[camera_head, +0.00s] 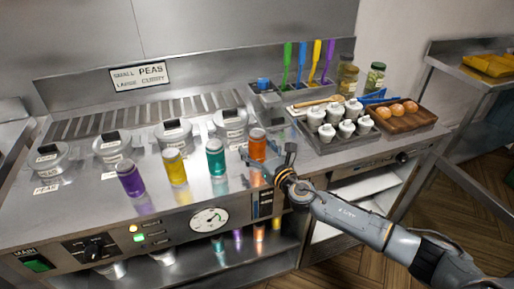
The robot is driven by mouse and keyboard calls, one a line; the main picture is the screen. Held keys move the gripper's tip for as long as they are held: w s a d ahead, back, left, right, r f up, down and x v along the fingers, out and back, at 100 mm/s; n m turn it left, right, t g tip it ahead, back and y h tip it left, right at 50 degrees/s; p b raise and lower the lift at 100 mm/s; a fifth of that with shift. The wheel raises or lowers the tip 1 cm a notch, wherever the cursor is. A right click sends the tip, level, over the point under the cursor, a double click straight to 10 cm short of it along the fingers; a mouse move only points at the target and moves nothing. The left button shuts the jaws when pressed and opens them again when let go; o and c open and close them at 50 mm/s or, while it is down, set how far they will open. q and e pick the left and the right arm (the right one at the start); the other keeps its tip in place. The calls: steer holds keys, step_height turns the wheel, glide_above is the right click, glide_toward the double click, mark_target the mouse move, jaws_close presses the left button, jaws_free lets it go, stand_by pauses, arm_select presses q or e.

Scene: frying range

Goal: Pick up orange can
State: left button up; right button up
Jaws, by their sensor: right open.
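The orange can (257,143) stands upright on the metal counter, at the right end of a row with a purple can (131,178), a yellow can (175,167) and a teal can (215,157). My right gripper (267,163) is open at the orange can, with its arm coming in from the lower right. One finger shows near the can's lower left and the other to its right. The gripper hides the can's lower part. I cannot tell whether the fingers touch it. My left gripper is not in view.
Lidded containers (172,132) stand behind the cans. A tray of white bottles (340,140) and a brown tray (413,120) with round orange items lie to the right. The counter's front edge carries a gauge (210,220) and switches.

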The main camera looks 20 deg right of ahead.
steer(key=c, duration=1.2)
steer(key=shift+r, duration=0.1)
steer(key=c, duration=0.3)
steer(key=shift+r, duration=0.1)
